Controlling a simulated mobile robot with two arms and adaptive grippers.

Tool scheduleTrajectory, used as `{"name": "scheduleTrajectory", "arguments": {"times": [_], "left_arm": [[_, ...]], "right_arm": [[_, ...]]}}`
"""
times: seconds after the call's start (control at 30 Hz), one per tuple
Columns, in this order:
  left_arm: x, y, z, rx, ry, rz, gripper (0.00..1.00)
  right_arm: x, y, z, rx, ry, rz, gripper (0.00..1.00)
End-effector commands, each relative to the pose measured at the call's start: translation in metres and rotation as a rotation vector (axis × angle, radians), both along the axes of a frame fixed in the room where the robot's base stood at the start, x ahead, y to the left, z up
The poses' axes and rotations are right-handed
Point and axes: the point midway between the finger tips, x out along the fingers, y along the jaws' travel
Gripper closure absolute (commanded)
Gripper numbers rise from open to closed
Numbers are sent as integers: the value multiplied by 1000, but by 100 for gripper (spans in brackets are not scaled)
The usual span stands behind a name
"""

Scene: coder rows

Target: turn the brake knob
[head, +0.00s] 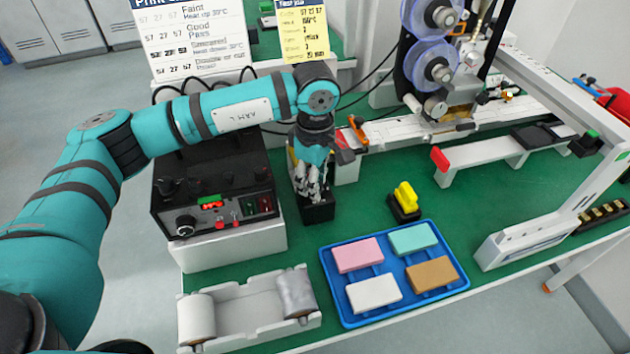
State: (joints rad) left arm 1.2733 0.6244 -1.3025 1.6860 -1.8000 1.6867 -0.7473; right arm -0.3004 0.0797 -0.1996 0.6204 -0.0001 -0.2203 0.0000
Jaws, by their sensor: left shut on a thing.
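My left gripper (313,190) points down at a small black block (318,212) on the green bench, just right of the control box. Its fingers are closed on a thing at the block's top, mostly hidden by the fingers. I cannot tell which part is the brake knob. A yellow grip-shaped piece (406,197) stands on a second black base, apart from the gripper. The coder machine (455,80) at the back carries blue-rimmed reels and a round dial. My right gripper is not in view.
The black control box (213,190) with a red display stands close left of the gripper. A blue tray (345,318) holds several coloured blocks. A pale cradle (250,312) with two rolls lies at the front left.

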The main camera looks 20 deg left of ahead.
Motion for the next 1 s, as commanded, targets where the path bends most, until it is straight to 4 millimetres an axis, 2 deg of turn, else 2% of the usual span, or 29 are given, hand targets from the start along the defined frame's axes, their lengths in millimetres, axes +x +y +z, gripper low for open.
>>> {"name": "scheduleTrajectory", "arguments": {"times": [0.23,0.27,0.43,0.77,0.87,1.0], "left_arm": [[1,-1,3,-3,-6,1,100],[2,-1,3,-3,-6,1,68],[1,0,2,-2,-4,1,46],[1,0,4,-2,-3,1,46],[1,0,16,-1,-6,1,46],[2,-1,44,-2,-7,0,46]], "right_arm": [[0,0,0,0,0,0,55],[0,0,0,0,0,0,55],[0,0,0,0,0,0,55],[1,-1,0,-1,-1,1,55],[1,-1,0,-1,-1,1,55],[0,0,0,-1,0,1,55]]}}
